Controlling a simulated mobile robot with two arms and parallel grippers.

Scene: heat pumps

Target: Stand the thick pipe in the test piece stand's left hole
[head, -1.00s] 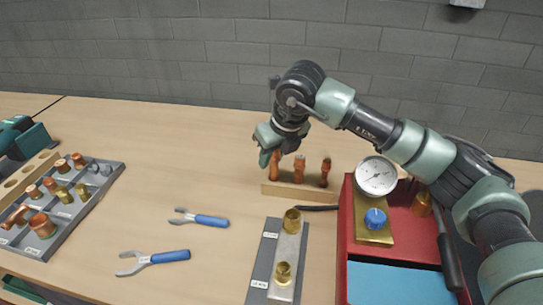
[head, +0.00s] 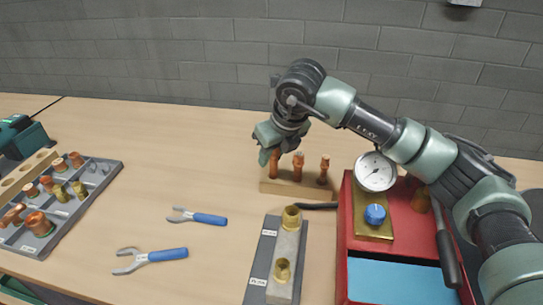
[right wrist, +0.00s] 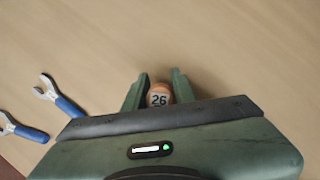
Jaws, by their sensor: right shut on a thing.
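The test piece stand (head: 290,189) is a pale wooden block on the table, left of the red case. Two copper pipes, a middle one (head: 298,167) and a right one (head: 325,170), stand upright in it. My right gripper (head: 271,155) is over the stand's left end, shut on the thick copper pipe (head: 274,166). The pipe is upright, its lower end at the block's left part; I cannot tell how deep it sits. In the right wrist view the pipe's end (right wrist: 159,96), marked 26, lies between both fingers (right wrist: 157,92). My left gripper is not in view.
The red case (head: 346,245) with a gauge (head: 376,171) stands at right. A grey plate with brass fittings (head: 259,262) lies in front of the stand. Two blue-handled pliers (head: 209,219) (head: 166,255) and a fittings tray (head: 105,186) lie left. The table behind the stand is clear.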

